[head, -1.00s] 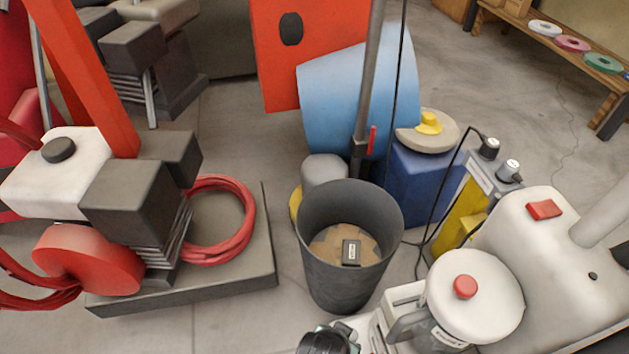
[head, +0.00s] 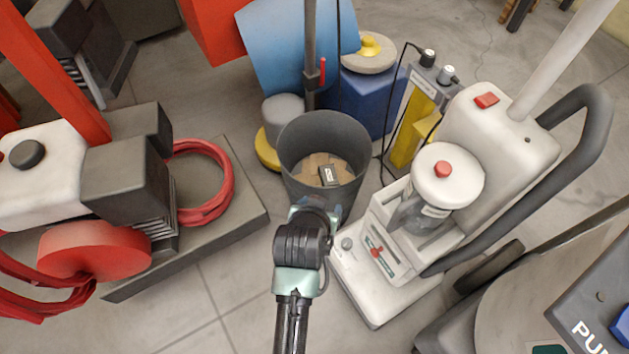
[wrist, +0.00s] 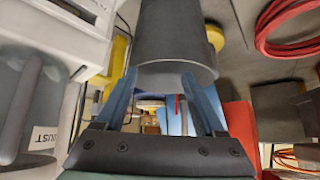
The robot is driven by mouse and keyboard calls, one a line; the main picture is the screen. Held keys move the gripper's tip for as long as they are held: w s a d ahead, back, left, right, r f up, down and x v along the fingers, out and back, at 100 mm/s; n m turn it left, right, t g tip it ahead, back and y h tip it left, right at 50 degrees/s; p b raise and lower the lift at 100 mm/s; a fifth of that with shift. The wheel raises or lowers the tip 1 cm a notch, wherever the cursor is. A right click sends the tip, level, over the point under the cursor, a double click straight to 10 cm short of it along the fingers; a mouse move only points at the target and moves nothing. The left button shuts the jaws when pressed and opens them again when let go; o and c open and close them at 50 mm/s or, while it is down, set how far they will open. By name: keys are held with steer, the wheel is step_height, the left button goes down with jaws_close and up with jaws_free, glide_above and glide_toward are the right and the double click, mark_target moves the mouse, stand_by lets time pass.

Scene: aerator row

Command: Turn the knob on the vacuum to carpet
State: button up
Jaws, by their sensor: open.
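The white upright vacuum (head: 505,135) stands right of centre in the head view, with a dust canister (head: 448,178) and a low front base. A small red knob (head: 377,252) sits on a pale marked panel on that base; its marks are too small to read. A round grey button or knob (head: 347,243) is left of it. My gripper (head: 312,206) is left of the base, apart from the red knob. In the wrist view my gripper (wrist: 163,85) is open and empty, with the vacuum's white body (wrist: 75,30) at left. The red knob is not seen there.
A dark bin (head: 290,160) holding a small black box stands just beyond my gripper; it also fills the top middle of the wrist view (wrist: 175,35). A dark platform (head: 235,225) with a red hose lies left. A grey machine (head: 500,310) is at lower right. Floor is clear at lower centre.

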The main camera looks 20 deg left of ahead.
steer(key=shift+t, duration=0.5)
steer(key=shift+w+a+r+p, duration=0.1)
steer(key=shift+w+r+p, duration=0.15)
steer(key=shift+r, duration=0.6)
steer(key=shift+w+d+r+p, duration=0.1)
steer(key=shift+w+r+p, duration=0.15)
steer(key=shift+r, duration=0.65)
steer(key=shift+w+a+r+p, duration=0.1)
steer(key=shift+w+r+p, duration=0.15)
steer(key=shift+r, duration=0.6)
steer(key=m+g+h+b, duration=0.5)
steer(key=m+g+b, duration=0.2)
steer(key=m+b, duration=0.9)
glide_toward(347, 243)
steer(key=shift+n, duration=0.6)
steer(key=b+x, duration=0.8)
steer(key=b, duration=0.3)
steer(key=shift+w+f, duration=0.1)
steer(key=shift+f, duration=0.2)
jaws_close()
